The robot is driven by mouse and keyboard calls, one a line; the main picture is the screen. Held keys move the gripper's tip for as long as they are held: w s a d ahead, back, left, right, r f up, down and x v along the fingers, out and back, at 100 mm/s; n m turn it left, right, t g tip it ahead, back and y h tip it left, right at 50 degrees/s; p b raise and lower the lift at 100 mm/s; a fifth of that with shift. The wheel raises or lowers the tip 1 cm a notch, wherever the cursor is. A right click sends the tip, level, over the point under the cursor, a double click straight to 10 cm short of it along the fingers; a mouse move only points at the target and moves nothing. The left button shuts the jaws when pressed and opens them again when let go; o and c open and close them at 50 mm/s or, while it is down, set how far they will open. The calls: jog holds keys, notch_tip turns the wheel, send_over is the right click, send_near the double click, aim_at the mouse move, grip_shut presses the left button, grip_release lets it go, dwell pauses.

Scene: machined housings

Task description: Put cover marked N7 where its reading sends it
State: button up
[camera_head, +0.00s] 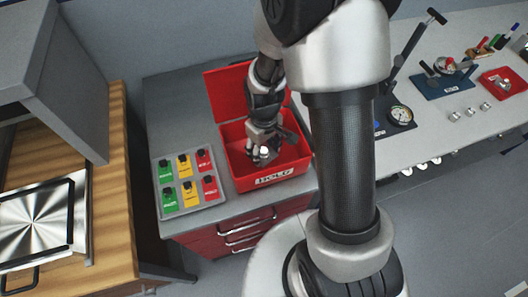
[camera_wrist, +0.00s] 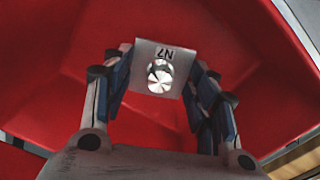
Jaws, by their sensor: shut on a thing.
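The cover marked N7 (camera_wrist: 172,52) is a small grey square plate with a round shiny metal boss. My gripper (camera_wrist: 160,85) is shut on it, one finger on each side, with the N7 marking upside down in the wrist view. In the head view my gripper (camera_head: 264,152) is inside the red bin (camera_head: 270,178) labelled HOLD, and the cover (camera_head: 265,151) shows as a bright spot between the fingers. The wrist view shows red bin walls all around the cover. I cannot tell whether the cover touches the bin floor.
A panel (camera_head: 190,181) with green, yellow and red labelled blocks lies left of the bin. A dial gauge (camera_head: 400,116) stands on the right bench. Several small metal parts (camera_head: 470,112) and a small red tray (camera_head: 503,83) lie farther right. The bin's lid stands open behind.

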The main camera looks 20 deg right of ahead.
jog(key=shift+f, duration=0.65)
jog(key=shift+f, duration=0.15)
jog(key=o, duration=1.1)
notch_tip(320, 180, up, 13)
jog(key=p, duration=0.4)
notch_tip(320, 180, up, 10)
jog(key=m+t, duration=0.2)
send_over(264, 150)
jog(key=s, duration=0.4)
jog(key=s+r+m+t, duration=0.1)
jog(key=s+r, duration=0.5)
jog(key=s, duration=0.1)
jog(key=s+r+m+t, duration=0.1)
jog(key=s+r, duration=0.1)
jog(key=s, duration=0.2)
jog(key=shift+s+d+r+m+t, duration=0.1)
jog(key=shift+s+r+m+t, duration=0.05)
jog(key=shift+r+m+t, duration=0.2)
